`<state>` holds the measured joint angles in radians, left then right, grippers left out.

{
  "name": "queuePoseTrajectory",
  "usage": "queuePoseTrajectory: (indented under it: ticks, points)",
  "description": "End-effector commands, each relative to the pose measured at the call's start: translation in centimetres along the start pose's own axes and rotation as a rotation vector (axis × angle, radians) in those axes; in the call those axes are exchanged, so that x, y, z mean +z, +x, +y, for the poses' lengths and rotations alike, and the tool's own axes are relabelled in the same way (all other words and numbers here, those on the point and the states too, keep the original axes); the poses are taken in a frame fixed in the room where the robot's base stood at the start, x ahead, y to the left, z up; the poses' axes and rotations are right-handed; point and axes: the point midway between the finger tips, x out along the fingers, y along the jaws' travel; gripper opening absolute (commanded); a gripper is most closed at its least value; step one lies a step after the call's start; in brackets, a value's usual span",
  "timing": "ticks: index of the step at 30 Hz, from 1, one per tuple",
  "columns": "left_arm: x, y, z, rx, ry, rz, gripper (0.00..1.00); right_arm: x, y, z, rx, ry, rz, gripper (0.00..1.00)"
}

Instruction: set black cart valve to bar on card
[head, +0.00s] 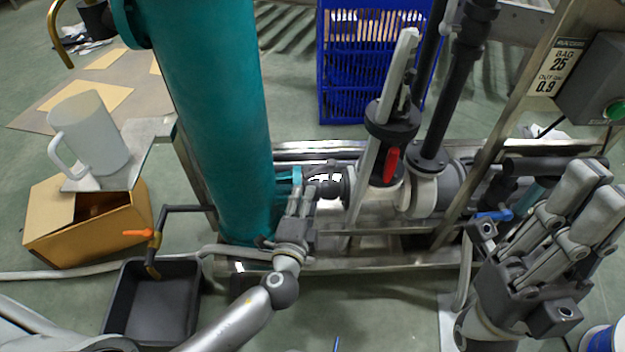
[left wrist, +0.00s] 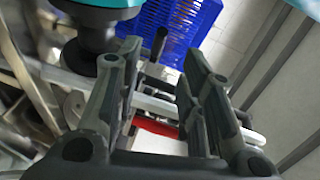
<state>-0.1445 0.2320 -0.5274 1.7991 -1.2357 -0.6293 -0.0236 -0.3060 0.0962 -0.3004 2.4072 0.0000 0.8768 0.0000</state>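The card (head: 560,68) on the frame at upper right reads 25 on its upper line and 0.9 beside OUT. A black valve body (head: 392,128) stands on the cart's pipework with a long pale bar rising through it and a red handle (head: 391,165) on its front. I cannot tell which part is the black valve's handle. My left gripper (head: 306,180) is left of the pipework, close to a black fitting (head: 338,189). In the left wrist view its fingers (left wrist: 160,85) are apart, with a black rod and red handle (left wrist: 158,130) beyond them. My right gripper (head: 592,190) is raised at right.
A teal column (head: 205,110) stands left of the pipework. A blue crate (head: 370,60) is behind. A white mug (head: 90,135) stands on a plate at left, above a cardboard box (head: 85,235). A black tray (head: 153,305) lies in front. A blue-handled valve (head: 492,215) is near the right gripper.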

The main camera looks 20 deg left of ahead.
Motion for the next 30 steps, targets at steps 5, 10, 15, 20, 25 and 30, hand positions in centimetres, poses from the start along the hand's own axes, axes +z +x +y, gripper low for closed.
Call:
queuePoseTrajectory:
  ticks: [5,10,15,20,25,30]
  points:
    - [0.0,2.4,0.0,-0.002,0.001,0.000,0.36,0.1,0.1,0.0,-0.005,-0.002,0.012,0.00]
    - [0.0,5.5,0.1,-0.001,0.000,0.000,0.36,0.3,0.3,0.0,-0.014,-0.005,0.031,0.00]
    - [0.0,8.2,0.1,0.000,0.001,0.000,0.36,0.5,0.7,-0.1,-0.023,-0.007,0.052,0.00]
    - [0.0,9.8,0.2,0.002,0.001,0.000,0.36,0.5,1.0,-0.1,-0.029,-0.009,0.066,0.00]
    - [0.0,10.4,0.1,0.004,-0.001,0.000,0.36,0.6,1.1,-0.1,-0.031,-0.010,0.069,0.00]
    - [0.0,10.4,0.1,0.004,-0.001,0.000,0.36,0.6,1.3,-0.1,-0.032,-0.010,0.073,0.00]
